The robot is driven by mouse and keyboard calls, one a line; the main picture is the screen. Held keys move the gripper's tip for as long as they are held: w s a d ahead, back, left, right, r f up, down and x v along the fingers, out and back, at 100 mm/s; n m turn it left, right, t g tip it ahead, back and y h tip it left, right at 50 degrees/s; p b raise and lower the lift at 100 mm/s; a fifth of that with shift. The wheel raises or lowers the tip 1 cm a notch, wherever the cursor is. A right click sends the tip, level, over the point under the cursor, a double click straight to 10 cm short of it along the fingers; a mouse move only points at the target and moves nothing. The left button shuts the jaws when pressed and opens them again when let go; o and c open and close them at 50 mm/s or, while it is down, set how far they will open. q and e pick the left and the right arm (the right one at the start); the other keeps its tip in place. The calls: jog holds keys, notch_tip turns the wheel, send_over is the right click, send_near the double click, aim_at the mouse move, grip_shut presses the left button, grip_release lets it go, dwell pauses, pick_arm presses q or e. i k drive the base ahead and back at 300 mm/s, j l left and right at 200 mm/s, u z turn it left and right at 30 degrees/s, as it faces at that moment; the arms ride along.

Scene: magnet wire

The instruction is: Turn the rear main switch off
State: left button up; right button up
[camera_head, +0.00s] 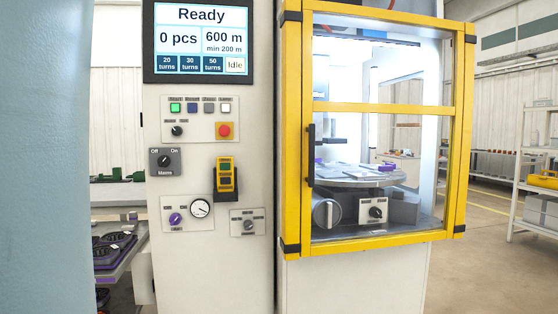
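A grey switch plate marked Off, On and Mains (164,161) is on the left part of the white machine front, below the screen. Its black rotary knob seems turned toward On, but it is small. Whether this is the rear main switch, I cannot tell. The screen (198,40) is lit and reads Ready and Idle. Neither of my grippers is in view.
A yellow-framed glass door (375,108) with a black handle (311,155) appears closed. A yellow-and-black pendant (225,176) hangs on the panel near a red button (224,131). A pale blue surface (45,150) fills the left edge. Shelving (535,180) stands right; floor is clear before it.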

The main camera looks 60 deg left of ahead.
aim_at(163, 160)
jog(key=u, duration=2.6)
